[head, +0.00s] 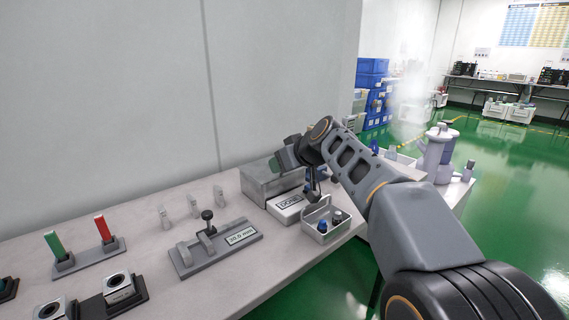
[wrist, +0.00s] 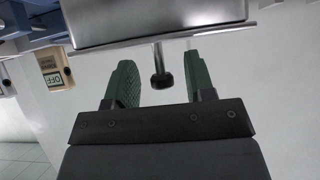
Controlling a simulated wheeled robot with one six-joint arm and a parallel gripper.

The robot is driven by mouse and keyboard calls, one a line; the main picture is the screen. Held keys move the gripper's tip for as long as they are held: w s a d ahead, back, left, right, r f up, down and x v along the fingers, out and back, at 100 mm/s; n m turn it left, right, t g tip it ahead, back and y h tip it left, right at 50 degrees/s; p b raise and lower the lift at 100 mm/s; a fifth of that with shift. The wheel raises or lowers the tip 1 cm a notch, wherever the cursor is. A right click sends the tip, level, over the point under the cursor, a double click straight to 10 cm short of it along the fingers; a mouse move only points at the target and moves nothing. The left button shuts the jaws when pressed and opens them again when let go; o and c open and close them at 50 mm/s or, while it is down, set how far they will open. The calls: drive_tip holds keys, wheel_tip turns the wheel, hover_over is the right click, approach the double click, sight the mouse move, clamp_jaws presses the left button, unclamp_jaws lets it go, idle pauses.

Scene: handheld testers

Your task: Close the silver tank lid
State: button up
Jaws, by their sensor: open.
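The silver tank (head: 256,186) is a grey metal box on the bench against the wall in the head view. In the wrist view, a bright silver metal part (wrist: 150,22) fills the top, with a thin rim along its edge. A short rod with a black knob (wrist: 161,79) juts from that rim. My gripper (wrist: 160,62) is open, its two green fingers on either side of the knob with gaps showing. In the head view my gripper (head: 286,160) is above the tank and partly hides it. I cannot tell the lid's angle.
A labelled white box (head: 286,208) and a white tray with bottles (head: 312,216) stand close in front of the tank. A lever device (head: 190,259) and red and green handles (head: 103,228) sit to the left. A purple-grey vessel (head: 436,155) stands beyond my arm.

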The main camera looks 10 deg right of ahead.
drive_tip(key=p+v, duration=0.3)
drive_tip(key=v, duration=1)
drive_tip(key=shift+s+d+r, duration=0.15)
drive_tip(key=shift+s+d, duration=0.05)
drive_tip(key=shift+s, duration=0.1)
drive_tip(key=s+a+r+m+g+h+p, duration=0.1)
drive_tip(key=s+p, duration=0.6)
drive_tip(key=p, duration=1)
drive_tip(key=s+a+r+m+g+h+p, duration=0.1)
drive_tip(key=s+r+m+g+h+p, duration=0.2)
drive_tip(key=p, duration=1.4)
drive_tip(key=shift+s+r+m+g+h+p, duration=0.5)
drive_tip(key=shift+s+r+g, duration=0.6)
drive_tip(key=shift+s+r, duration=1.35)
drive_tip(key=shift+s+f, duration=0.15)
